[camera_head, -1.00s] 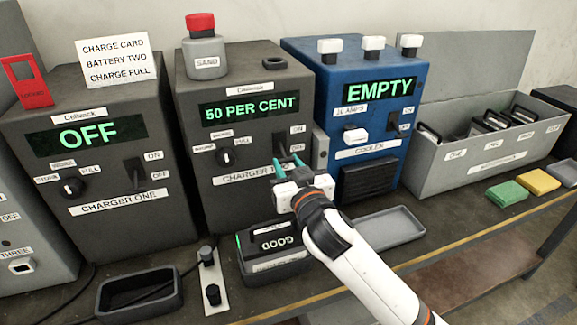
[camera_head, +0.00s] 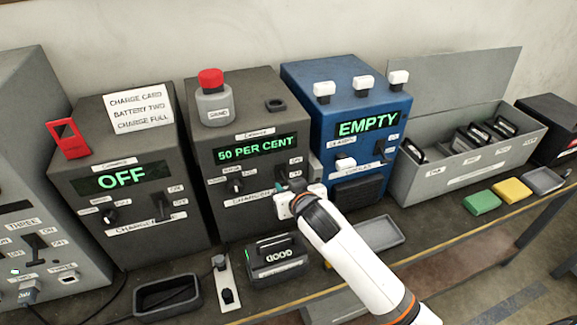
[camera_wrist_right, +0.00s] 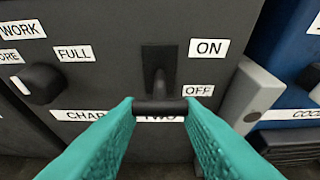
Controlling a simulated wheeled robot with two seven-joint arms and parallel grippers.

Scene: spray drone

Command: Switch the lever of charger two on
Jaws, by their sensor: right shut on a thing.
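Charger two (camera_head: 245,175) is the dark grey box in the middle, its green display reading 50 PER CENT. Its lever (camera_wrist_right: 158,80) shows in the right wrist view as a black stem with a crossbar handle. The lever points down, with the handle just below the level of the OFF label (camera_wrist_right: 198,90); the ON label (camera_wrist_right: 208,48) is above. My right gripper (camera_wrist_right: 159,108) has its teal fingers shut on the ends of the handle. In the head view the right gripper (camera_head: 297,190) hides most of the lever. My left gripper is not in view.
Charger one (camera_head: 125,200), reading OFF, stands to the left. The blue cooler (camera_head: 350,130), reading EMPTY, is close on the right. A battery marked GOOD (camera_head: 277,262) and a shallow grey tray (camera_head: 380,236) lie in front, below my right arm.

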